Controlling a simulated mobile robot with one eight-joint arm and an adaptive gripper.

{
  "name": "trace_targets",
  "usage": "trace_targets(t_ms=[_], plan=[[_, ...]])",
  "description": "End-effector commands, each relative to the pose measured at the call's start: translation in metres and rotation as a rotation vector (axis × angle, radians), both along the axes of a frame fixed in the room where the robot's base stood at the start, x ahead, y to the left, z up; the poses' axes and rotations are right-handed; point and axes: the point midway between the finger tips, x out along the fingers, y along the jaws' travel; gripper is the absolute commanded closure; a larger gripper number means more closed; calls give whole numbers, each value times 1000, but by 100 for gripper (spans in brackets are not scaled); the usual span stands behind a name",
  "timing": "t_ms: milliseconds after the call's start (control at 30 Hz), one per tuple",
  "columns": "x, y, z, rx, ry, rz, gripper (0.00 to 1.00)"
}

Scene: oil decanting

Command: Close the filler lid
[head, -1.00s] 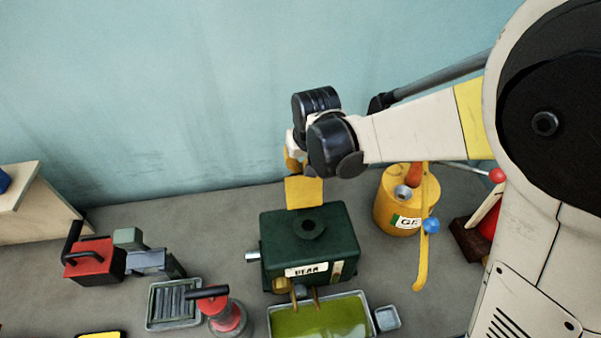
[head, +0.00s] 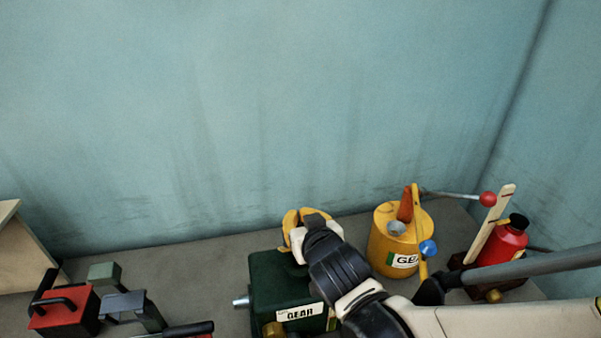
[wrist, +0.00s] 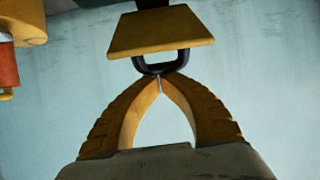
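The dark green gear housing (head: 272,285) stands in front of the wall, partly behind my arm in the head view. The yellow filler lid (wrist: 160,33) shows in the wrist view with a dark loop handle (wrist: 140,67) on the side facing me. My gripper (wrist: 161,79) has its two curved yellow fingers drawn together, and the tips meet at the loop's near bar. I cannot tell whether they touch it or sit just in front of it. In the head view my gripper (head: 304,216) is over the housing's rear edge. The lid and filler opening are not clear there.
A yellow gear oil can (head: 386,250) stands right of the housing, with a red bottle (head: 502,244) and an upright pale stick beyond it. A red box with a black handle (head: 62,310) and grey-green blocks (head: 122,303) lie left. Bare tabletop (head: 180,258) lies between.

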Motion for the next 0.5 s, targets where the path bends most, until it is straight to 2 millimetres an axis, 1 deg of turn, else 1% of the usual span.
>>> trace_targets(t_ms=[33,167,500], plan=[[-2,-2,-4,-1,4,-1,100],[-9,-4,-4,-1,4,0,100],[-37,-11,-16,-2,3,0,100]])
